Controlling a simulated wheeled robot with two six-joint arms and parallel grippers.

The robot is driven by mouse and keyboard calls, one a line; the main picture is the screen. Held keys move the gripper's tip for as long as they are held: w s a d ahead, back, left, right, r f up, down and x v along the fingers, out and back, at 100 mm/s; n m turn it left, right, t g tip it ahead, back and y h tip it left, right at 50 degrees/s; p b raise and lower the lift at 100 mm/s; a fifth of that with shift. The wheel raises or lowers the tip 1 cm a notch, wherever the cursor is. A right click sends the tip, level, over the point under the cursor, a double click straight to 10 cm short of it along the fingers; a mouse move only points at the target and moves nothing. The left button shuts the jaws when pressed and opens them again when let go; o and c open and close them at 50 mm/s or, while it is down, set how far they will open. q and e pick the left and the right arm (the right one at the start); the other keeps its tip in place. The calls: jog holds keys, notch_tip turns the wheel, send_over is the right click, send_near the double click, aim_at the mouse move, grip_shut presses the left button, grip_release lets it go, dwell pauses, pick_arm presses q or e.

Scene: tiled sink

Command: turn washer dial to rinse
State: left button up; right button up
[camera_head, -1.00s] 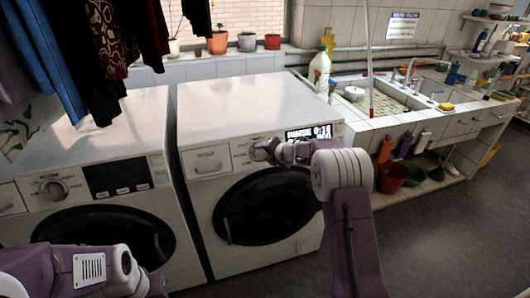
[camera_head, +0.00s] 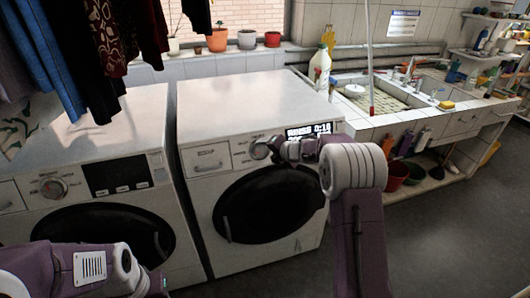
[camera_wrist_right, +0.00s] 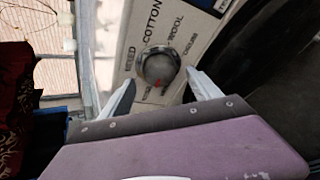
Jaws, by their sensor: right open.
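The right-hand white washer (camera_head: 235,110) has a round grey dial (camera_head: 259,150) on its front panel. Its lit display (camera_head: 310,130) appears to read RINSE with a time. In the right wrist view the dial (camera_wrist_right: 160,66) has a red mark at its lower edge, and printed programme names surround it. My right gripper (camera_wrist_right: 162,78) is open, with its fingertips apart on either side below the dial and not closed on it. In the head view my right gripper (camera_head: 276,148) is just right of the dial. My left arm's end (camera_head: 125,265) is at the bottom left; its fingers are barely visible.
A second washer (camera_head: 100,170) stands at the left, with clothes (camera_head: 95,50) hanging above it. The black door (camera_head: 265,205) lies below the dial. A white bottle (camera_head: 319,68) and the tiled sink (camera_head: 400,115) are at the right. The floor at right is clear.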

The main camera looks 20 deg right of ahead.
jog(key=v, duration=0.6)
jog(key=shift+a, duration=0.1)
